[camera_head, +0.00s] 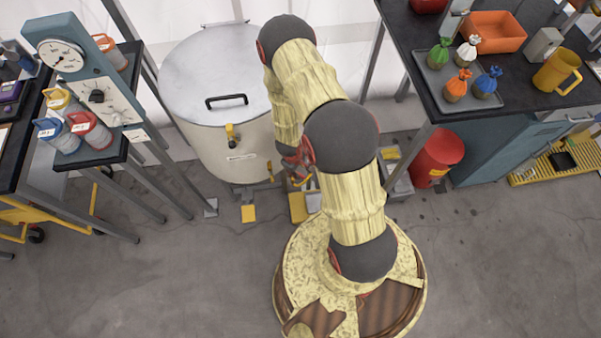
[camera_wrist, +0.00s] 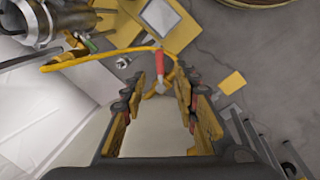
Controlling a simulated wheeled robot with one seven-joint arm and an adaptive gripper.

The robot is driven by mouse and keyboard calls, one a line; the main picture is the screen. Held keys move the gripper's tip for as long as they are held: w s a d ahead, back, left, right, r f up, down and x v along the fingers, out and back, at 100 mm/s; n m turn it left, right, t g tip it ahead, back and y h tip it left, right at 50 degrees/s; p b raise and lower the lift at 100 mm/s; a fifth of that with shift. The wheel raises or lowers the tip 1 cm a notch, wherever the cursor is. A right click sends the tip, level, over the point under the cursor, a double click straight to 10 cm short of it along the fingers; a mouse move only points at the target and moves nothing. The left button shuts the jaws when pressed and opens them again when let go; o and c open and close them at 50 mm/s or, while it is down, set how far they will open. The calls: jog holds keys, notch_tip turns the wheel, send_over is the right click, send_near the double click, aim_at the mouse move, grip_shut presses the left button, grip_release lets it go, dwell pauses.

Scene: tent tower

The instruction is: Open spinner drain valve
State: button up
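The spinner is a large pale drum (camera_head: 215,152) with a grey metal lid (camera_head: 215,70), left of my arm in the head view. A small yellow fitting (camera_head: 231,133) sits high on its front wall. In the head view my gripper (camera_head: 298,180) is low beside the drum's right side, mostly hidden by my arm. In the wrist view my gripper (camera_wrist: 160,80) is open, with its two yellow and black fingers apart. A red handle-like piece (camera_wrist: 160,70) shows between or just beyond the fingertips; I cannot tell whether they touch it. I cannot clearly make out the drain valve.
A yellow hose-like curve (camera_wrist: 95,55) runs across near the fingertips. Yellow floor pieces (camera_head: 249,213) lie by the drum. A red bin (camera_head: 437,157) stands under the right bench (camera_head: 440,100). A left bench (camera_head: 118,152) carries bottles and a gauge panel. The front-left floor is clear.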

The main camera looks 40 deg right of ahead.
aim_at(301, 175)
jog(key=f+b, duration=0.1)
jog(key=f, duration=0.1)
jog(key=d+f+b, duration=0.1)
jog(key=f, duration=0.2)
jog(key=f+b, duration=0.1)
jog(key=f, duration=0.1)
jog(key=shift+w+d+f, duration=0.25)
jog(key=shift+f, duration=0.05)
jog(key=c, duration=0.4)
jog(key=c, duration=0.3)
grip_shut()
